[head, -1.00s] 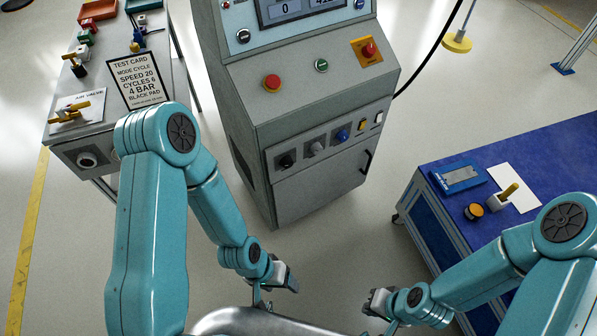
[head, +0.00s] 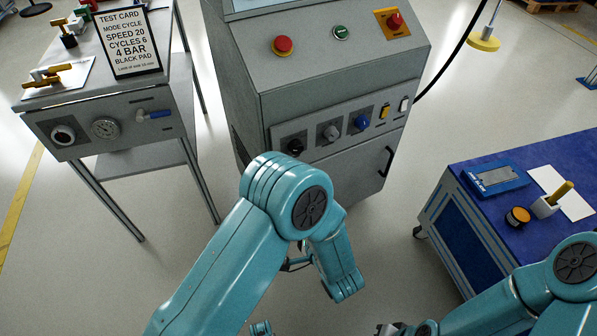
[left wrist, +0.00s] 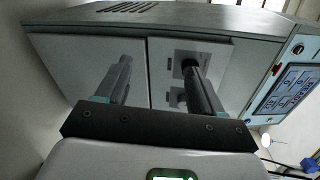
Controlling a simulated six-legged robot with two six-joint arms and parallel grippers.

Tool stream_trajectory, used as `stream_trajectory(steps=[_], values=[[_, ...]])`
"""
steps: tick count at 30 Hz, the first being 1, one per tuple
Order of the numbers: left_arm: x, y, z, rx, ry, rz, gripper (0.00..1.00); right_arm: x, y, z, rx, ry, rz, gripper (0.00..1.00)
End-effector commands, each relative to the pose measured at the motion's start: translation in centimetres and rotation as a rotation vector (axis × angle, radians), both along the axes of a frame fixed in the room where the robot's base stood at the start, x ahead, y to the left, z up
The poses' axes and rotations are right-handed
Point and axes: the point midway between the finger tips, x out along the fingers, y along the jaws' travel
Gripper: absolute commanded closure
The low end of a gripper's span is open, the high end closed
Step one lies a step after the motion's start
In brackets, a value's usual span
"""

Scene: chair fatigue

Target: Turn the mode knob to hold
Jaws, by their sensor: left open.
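The grey machine's front panel (head: 345,160) carries a black knob (head: 295,147), a grey knob (head: 331,133) and a blue knob (head: 361,122) in a row. Their labels are too small to read, so I cannot tell which is the mode knob or its setting. My left gripper (left wrist: 157,64) is open and empty in the left wrist view. Beyond its fingers is a pale panel with a dark knob on a square plate (left wrist: 187,57), partly covered by the right finger. In the head view my left arm hides most of that gripper. My right gripper (head: 388,329) barely shows at the bottom edge.
A red button (head: 282,46), a green button (head: 341,32) and a red stop button (head: 394,19) sit above the knobs. A test card (head: 130,43) stands on the left bench. A blue cart (head: 480,235) stands at right. Open floor lies between.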

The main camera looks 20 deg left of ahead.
Motion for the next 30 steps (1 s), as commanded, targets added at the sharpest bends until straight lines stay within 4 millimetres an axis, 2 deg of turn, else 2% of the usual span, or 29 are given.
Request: stream_trajectory(steps=[1, 3, 7, 11, 24, 30], values=[[1.2, -1.8, 0.4, 0.009, -0.108, -0.063, 0.33, 0.0, 0.0, -1.4, 0.0, -0.001, 0.0, 1.0], [2.1, -3.4, 1.9, 0.01, -0.22, -0.122, 0.33, 0.0, 0.0, -1.7, 0.0, -0.001, 0.0, 1.0], [3.0, -4.2, 3.2, 0.006, -0.297, -0.16, 0.33, 0.0, 0.0, -1.8, 0.0, -0.001, 0.0, 1.0], [4.6, -3.0, 3.3, 0.007, -0.298, -0.156, 0.33, 0.0, 0.0, -1.9, 0.0, -0.001, 0.0, 1.0], [13.0, 2.9, 3.2, 0.009, -0.295, -0.155, 0.33, 0.0, 0.0, -2.9, 0.0, -0.001, 0.0, 1.0], [15.4, 4.4, 3.2, 0.008, -0.292, -0.157, 0.33, 0.0, 0.0, -3.1, 0.0, -0.001, 0.0, 1.0]])
